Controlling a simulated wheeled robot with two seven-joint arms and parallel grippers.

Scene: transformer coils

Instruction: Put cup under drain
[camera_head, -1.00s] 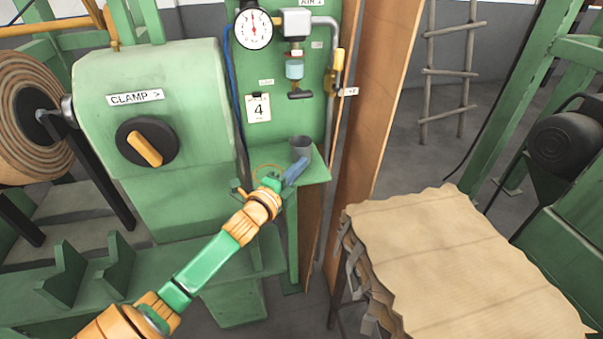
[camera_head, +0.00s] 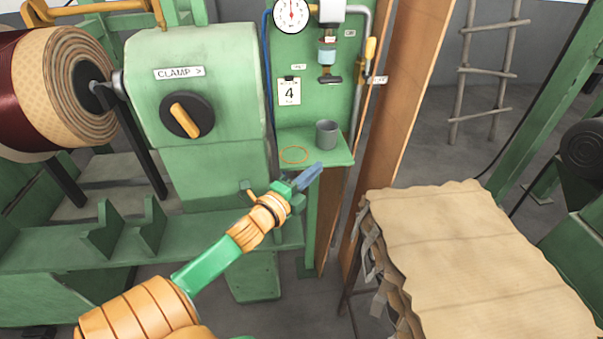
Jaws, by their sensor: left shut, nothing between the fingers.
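A grey cup (camera_head: 327,135) stands upright on a small green shelf (camera_head: 340,155) fixed to a green panel. An orange ring mark (camera_head: 294,155) lies on the shelf to the left of the cup. The drain, a dark fitting (camera_head: 329,78) below a blue-tinted bowl (camera_head: 327,55), hangs on the panel above the cup. My left gripper (camera_head: 312,172) is shut and empty at the shelf's front edge, just below and in front of the cup. It looks apart from the cup. My right gripper does not show.
A clamp machine (camera_head: 200,110) with a black knob stands left of the panel, beside a large coil (camera_head: 75,90). A wooden post (camera_head: 400,130) rises right of the shelf. A stack of brown sheets (camera_head: 470,255) stands at front right.

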